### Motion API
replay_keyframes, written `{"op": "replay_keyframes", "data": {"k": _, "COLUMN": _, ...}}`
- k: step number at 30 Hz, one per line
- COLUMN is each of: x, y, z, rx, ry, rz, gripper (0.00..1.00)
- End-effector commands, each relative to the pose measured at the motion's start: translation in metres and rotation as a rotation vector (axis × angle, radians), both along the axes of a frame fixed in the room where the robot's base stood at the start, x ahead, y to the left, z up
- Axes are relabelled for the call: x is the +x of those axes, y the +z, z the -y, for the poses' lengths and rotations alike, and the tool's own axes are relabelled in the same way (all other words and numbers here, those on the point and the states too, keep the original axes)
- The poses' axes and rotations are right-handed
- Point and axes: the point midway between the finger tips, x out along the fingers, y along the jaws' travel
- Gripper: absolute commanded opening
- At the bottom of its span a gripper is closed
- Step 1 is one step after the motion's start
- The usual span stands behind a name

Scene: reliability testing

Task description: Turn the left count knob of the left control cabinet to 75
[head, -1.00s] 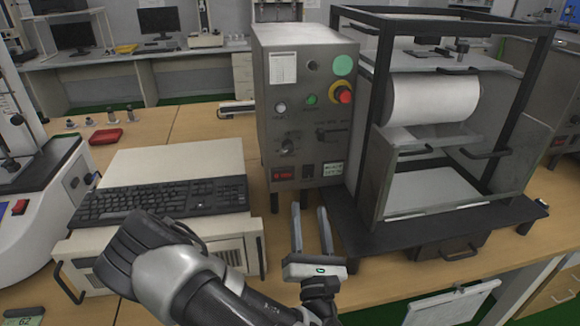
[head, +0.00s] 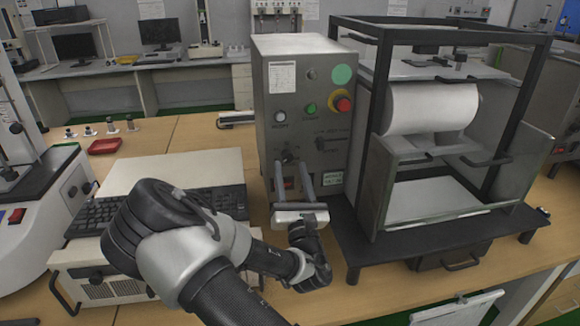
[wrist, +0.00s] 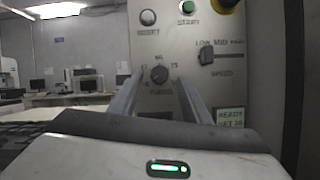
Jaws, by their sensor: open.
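The left control cabinet (head: 300,105) is a grey box facing me. Its left count knob (wrist: 160,74) is small, round and dark, low on the panel, with a number scale around it; a mark like 75 is at its right. I cannot tell where the knob points. My gripper (head: 292,170) is open in front of the lower panel. In the wrist view its two fingers (wrist: 158,90) reach toward the knob, one on each side, with the knob showing between their tips. I cannot tell if they touch it. In the head view the fingers partly cover the knob area.
A red emergency button (head: 342,102) is above. A black-framed machine with a white roll (head: 430,108) stands right. A keyboard (head: 90,213) lies left.

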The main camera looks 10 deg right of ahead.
Motion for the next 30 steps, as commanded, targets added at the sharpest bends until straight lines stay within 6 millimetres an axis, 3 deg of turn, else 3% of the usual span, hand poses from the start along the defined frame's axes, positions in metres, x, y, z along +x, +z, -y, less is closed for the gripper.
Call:
{"op": "replay_keyframes", "data": {"k": 6, "x": 0.017, "y": 0.007, "z": 0.0, "rx": 0.001, "ry": 0.0, "rz": 0.0, "gripper": 0.43}}
{"op": "replay_keyframes", "data": {"k": 15, "x": 0.019, "y": 0.008, "z": 0.0, "rx": 0.0, "ry": 0.0, "rz": 0.0, "gripper": 0.43}}
{"op": "replay_keyframes", "data": {"k": 22, "x": 0.019, "y": 0.007, "z": 0.0, "rx": 0.001, "ry": 0.0, "rz": 0.0, "gripper": 0.05}}
{"op": "replay_keyframes", "data": {"k": 30, "x": 0.018, "y": 0.007, "z": -0.001, "rx": 0.023, "ry": 0.002, "rz": -0.001, "gripper": 0.03}}
